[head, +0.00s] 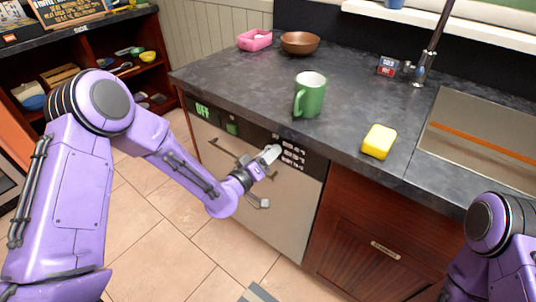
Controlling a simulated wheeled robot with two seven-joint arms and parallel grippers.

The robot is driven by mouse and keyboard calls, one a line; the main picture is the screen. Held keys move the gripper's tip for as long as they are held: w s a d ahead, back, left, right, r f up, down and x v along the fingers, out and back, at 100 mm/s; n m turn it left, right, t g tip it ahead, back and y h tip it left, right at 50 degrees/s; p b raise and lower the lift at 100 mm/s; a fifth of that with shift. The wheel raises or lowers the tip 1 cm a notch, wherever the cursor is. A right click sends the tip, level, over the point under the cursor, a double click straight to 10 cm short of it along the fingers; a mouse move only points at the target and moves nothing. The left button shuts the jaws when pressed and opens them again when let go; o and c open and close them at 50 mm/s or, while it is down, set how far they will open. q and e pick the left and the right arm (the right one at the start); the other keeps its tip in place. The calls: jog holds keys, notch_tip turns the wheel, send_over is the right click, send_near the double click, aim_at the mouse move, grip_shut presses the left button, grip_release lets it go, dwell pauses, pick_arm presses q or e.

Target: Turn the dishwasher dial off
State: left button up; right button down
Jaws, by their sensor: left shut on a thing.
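The dishwasher (268,214) is set under the dark counter, with a pale front and a black control strip along its top. Green letters reading OFF (203,110) show at the strip's left end, and rows of small white markings show at its right. My left gripper (272,152) reaches the right part of the strip, beside those markings. It is shut on the dial, which is mostly hidden by the fingers. My right arm shows at the lower right, but its gripper is out of view.
A green mug (310,96) stands near the counter's front edge above the dishwasher. A yellow sponge (379,141) lies to its right, by the sink (480,150). A brown bowl (300,43) and a pink container (254,40) sit at the back. The dishwasher handle (225,150) is below the strip.

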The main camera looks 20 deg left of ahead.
pick_arm(q)
jog(key=o, duration=1)
jog(key=b+v, duration=0.1)
jog(key=v, duration=0.9)
jog(key=shift+s, duration=0.25)
jog(key=shift+a, duration=0.1)
